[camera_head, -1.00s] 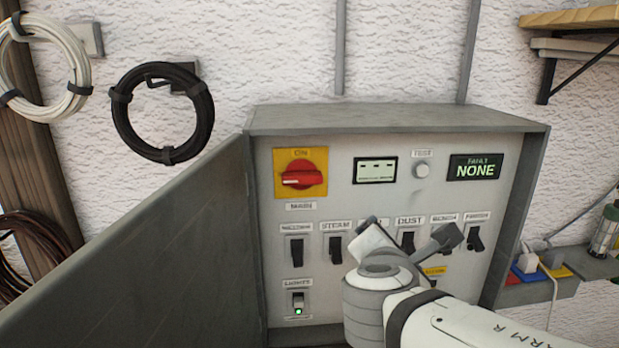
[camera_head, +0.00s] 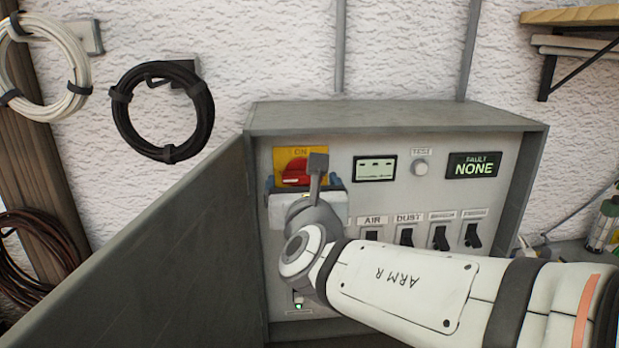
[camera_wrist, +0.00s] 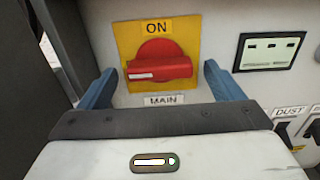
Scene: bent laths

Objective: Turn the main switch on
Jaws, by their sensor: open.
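The main switch (camera_wrist: 160,68) is a red rotary knob on a yellow plate marked ON at the top and MAIN below. In the wrist view its handle lies level, with a white mark at its left end. In the head view the switch (camera_head: 293,170) is partly covered by my wrist. My gripper (camera_wrist: 158,85) is open, its blue fingers at either side of the knob and apart from it. The gripper (camera_head: 304,184) also shows in the head view, just before the switch.
The grey panel box (camera_head: 400,118) has an open door (camera_head: 150,260) on the left. Several black toggles, such as one under DUST (camera_head: 406,236), sit in a row right of my arm. A display (camera_head: 375,168), a TEST button (camera_head: 421,168) and a FAULT NONE screen (camera_head: 474,165) are right of the switch.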

